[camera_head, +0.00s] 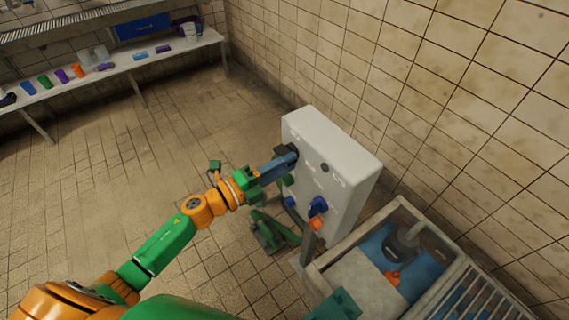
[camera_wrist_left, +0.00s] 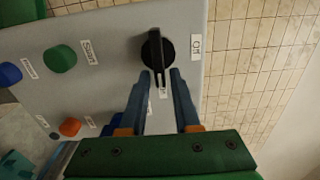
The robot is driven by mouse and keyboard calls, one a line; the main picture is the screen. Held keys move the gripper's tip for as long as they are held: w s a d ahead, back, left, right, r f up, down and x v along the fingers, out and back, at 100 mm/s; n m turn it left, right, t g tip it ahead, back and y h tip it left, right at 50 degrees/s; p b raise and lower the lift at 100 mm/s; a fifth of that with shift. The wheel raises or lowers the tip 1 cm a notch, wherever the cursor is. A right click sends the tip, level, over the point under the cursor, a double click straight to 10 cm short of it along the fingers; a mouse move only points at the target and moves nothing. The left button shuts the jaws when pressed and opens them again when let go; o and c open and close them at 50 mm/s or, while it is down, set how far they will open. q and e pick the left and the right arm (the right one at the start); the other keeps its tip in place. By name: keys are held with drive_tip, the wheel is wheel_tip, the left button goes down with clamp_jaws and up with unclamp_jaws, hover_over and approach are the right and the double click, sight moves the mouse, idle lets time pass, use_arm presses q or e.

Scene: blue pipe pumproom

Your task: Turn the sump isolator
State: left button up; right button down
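A black rotary knob (camera_wrist_left: 154,50) with a raised bar handle sits on the face of a light grey control box (camera_head: 338,160). In the left wrist view, the bar runs roughly up and down. A label reading "Off" (camera_wrist_left: 195,45) is at its right; another label below it is partly hidden. My left gripper (camera_head: 284,164) is at the knob in the head view. In the left wrist view, its blue fingers (camera_wrist_left: 160,78) are apart, one on each side of the bar's lower end, with a visible gap. I cannot tell whether either finger touches. My right gripper is not in view.
The box also has a green knob (camera_wrist_left: 61,58), blue knobs (camera_head: 317,206) and an orange one (camera_head: 316,224). A basin (camera_head: 405,258) with a blue interior stands at the lower right. A bench (camera_head: 120,68) with cups is at the back left. Tiled floor (camera_head: 130,140) between is clear.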

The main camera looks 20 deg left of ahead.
use_arm(q)
drive_tip(key=shift+o, duration=0.5)
drive_tip(key=b+v, duration=0.1)
drive_tip(key=v, duration=0.6)
drive_tip(key=shift+a+f, duration=0.1)
